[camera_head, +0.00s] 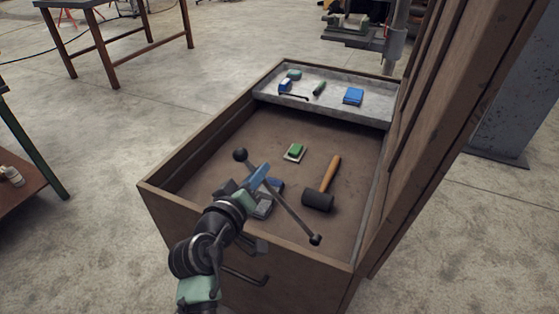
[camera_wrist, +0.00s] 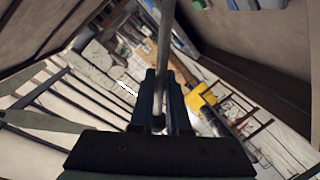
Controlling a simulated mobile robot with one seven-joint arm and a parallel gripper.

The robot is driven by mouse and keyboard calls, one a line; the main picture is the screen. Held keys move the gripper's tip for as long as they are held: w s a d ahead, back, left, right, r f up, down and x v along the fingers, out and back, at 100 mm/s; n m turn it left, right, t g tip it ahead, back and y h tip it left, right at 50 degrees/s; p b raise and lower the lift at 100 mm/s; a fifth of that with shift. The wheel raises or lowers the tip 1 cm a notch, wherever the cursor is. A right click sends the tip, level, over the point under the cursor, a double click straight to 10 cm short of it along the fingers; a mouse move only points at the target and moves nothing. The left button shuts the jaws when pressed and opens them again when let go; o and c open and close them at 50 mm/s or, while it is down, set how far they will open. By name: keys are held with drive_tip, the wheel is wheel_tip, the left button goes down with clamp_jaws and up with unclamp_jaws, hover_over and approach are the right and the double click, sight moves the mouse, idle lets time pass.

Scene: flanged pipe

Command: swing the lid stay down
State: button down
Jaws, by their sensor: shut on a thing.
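The lid stay (camera_head: 293,213) is a thin dark rod with a ball knob (camera_head: 240,154) at one end. It slants across the open chest, its other end by the chest's near right corner. The lid (camera_head: 425,160) stands open along the right side. My gripper (camera_head: 266,178) reaches in over the chest's near wall and is shut on the stay, between the knob and the other end. In the wrist view, the rod (camera_wrist: 165,35) runs between the two fingers of my gripper (camera_wrist: 160,88). My gripper hides part of the rod.
A grey tray (camera_head: 322,103) at the far end holds several small blue and green things. Open floor (camera_head: 180,110) lies left of the chest.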

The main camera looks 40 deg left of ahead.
drive_tip(key=s+a+f+n+h+b, duration=0.1)
drive_tip(key=a+f+n+b, duration=0.4)
drive_tip(key=f, duration=0.7)
drive_tip(key=shift+s+a+n+h+b, duration=0.4)
drive_tip(key=shift+a+n+h, duration=0.1)
drive_tip(key=shift+a+n, duration=0.1)
drive_tip(key=shift+d+r, duration=0.1)
drive_tip(key=c, duration=0.9)
unclamp_jaws()
